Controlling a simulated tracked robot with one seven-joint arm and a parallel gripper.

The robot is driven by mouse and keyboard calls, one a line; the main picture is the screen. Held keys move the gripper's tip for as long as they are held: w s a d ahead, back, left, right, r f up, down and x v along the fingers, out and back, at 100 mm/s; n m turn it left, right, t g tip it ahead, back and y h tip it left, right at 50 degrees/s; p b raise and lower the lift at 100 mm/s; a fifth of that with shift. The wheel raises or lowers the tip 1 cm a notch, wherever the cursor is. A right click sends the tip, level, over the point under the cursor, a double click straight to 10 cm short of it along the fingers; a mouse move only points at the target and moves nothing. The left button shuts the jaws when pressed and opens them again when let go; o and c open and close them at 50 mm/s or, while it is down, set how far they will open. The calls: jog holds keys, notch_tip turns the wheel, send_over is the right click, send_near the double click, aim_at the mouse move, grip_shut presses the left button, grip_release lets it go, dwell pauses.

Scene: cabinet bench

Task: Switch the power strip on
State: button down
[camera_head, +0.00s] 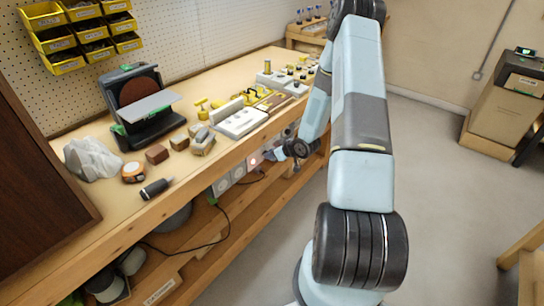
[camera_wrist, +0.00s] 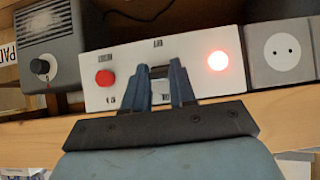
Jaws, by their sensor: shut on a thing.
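The power strip shows in the wrist view as a white panel (camera_wrist: 110,66) with a socket block (camera_wrist: 281,53) at its right. The panel carries a red button (camera_wrist: 105,78) at left and a glowing red lamp (camera_wrist: 218,61) at right. My gripper (camera_wrist: 157,72) is at the middle of the panel, its dark fingers shut on a small pale switch part (camera_wrist: 160,87) between them. The fingers hide much of the switch, so its position is unclear. In the head view the lamp (camera_head: 253,161) glows on the bench front, beside my gripper (camera_head: 280,153).
A grey box with a black knob (camera_wrist: 39,66) stands left of the panel in the wrist view. The wooden bench edge (camera_wrist: 285,103) runs close to my fingers. The bench top (camera_head: 110,210) holds a sander (camera_head: 140,100) and several small parts. Open floor (camera_head: 440,180) lies at right.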

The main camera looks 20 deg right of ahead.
jog(key=shift+w+a+r+g+h, duration=0.1)
jog(key=shift+w+r+g+h, duration=0.1)
jog(key=shift+r+g+h, duration=0.15)
dwell(0.4)
jog(key=c, duration=0.9)
grip_release()
jog(key=shift+f, duration=0.1)
jog(key=shift+g, duration=0.25)
jog(key=v, duration=1.3)
jog(key=shift+s, duration=0.25)
jog(key=shift+d+r, duration=0.2)
